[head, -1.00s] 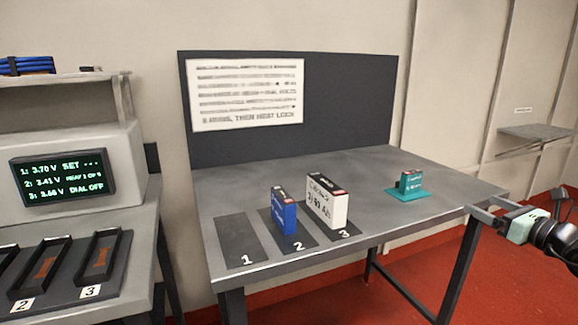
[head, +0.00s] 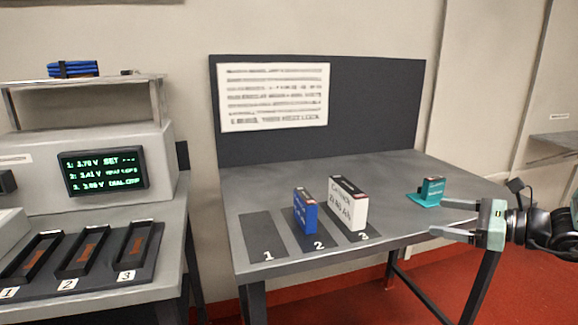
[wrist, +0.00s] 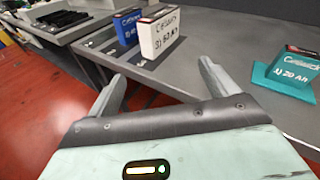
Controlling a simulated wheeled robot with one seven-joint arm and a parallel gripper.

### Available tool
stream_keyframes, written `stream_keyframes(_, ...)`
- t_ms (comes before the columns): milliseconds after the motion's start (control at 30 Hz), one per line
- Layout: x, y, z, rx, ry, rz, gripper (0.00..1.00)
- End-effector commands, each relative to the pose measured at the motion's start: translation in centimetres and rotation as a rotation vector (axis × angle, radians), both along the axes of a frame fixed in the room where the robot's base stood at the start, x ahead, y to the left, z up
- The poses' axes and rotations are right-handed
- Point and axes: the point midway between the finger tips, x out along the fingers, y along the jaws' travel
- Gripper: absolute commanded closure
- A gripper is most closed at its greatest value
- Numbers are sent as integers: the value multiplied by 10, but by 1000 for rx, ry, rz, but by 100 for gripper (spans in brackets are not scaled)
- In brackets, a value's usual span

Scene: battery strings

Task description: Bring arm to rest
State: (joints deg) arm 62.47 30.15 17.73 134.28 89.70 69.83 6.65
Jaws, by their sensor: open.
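My gripper (head: 452,219) is at the right of the head view, off the table's front right edge. Its fingers are apart with nothing between them. In the wrist view the two fingers (wrist: 161,88) spread toward the table's front edge. My arm reaches in from the right side of the head view.
The grey table (head: 300,185) holds a blue battery (head: 305,212) on mat 2, a white battery (head: 348,204) on mat 3 and a teal battery (head: 432,190) on a teal base. Mat 1 (head: 262,236) is empty. A bench with a lit display (head: 103,172) stands left.

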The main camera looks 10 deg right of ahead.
Motion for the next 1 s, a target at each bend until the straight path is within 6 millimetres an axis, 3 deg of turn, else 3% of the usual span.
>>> stream_keyframes(33, 0, 32, 6, -46, 7, 105, 15)
stream_keyframes(200, -29, 143, 12, -266, 18, 534, 15)
stream_keyframes(300, -58, 194, 12, -414, -5, 788, 15)
stream_keyframes(400, -92, 232, 12, -567, -52, 1036, 15)
stream_keyframes(533, -135, 265, 13, -775, -154, 1343, 15)
stream_keyframes(700, -181, 288, 18, -1056, -362, 1712, 15)
stream_keyframes(1000, -223, 309, 38, -1482, -882, 2170, 15)
